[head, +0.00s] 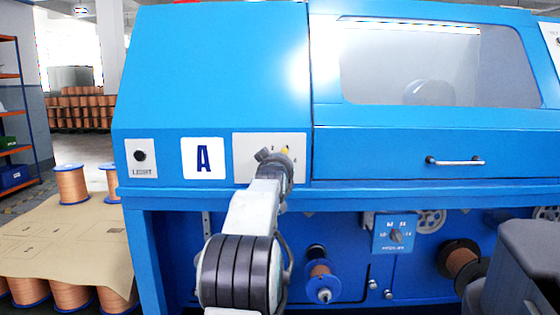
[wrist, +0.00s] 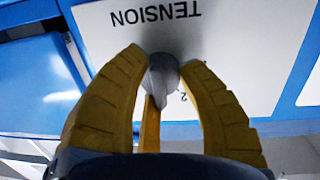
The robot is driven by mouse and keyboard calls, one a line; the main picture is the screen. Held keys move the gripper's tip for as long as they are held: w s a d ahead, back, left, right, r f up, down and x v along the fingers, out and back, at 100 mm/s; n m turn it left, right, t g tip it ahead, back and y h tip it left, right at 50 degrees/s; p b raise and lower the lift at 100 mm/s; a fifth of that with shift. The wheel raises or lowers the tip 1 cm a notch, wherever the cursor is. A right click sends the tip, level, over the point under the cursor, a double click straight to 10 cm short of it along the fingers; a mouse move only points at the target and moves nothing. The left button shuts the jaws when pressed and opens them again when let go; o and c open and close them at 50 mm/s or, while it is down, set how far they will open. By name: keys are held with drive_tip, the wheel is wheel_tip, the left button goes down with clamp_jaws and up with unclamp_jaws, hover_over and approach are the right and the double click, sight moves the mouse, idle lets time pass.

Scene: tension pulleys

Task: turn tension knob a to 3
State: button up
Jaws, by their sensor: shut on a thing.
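Tension knob A is a small grey knob (wrist: 161,76) on a white plate (wrist: 250,50), which reads TENSION upside down in the wrist view. My gripper (wrist: 163,62) has its yellow fingers closed around the knob from both sides. A printed 2 shows beside the right finger; the other scale marks are mostly hidden, and I cannot tell which mark the knob points to. In the head view, the white plate (head: 242,146) is right of the blue A sign (head: 203,158). My gripper (head: 284,152) and wrist cover much of the plate and hide the knob there.
A LIGHT switch (head: 140,157) is left of the A sign. A drawer handle (head: 456,161) sticks out to the right. Below are a blue selector box (head: 394,235) and a copper spool (head: 319,272). A cardboard-topped pallet (head: 65,235) with spools stands at the left.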

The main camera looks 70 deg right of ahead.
drive_tip(key=shift+w+r+m, duration=0.1)
drive_tip(key=shift+m, duration=0.4)
drive_tip(key=o, duration=1.2)
drive_tip(key=v, duration=1.2)
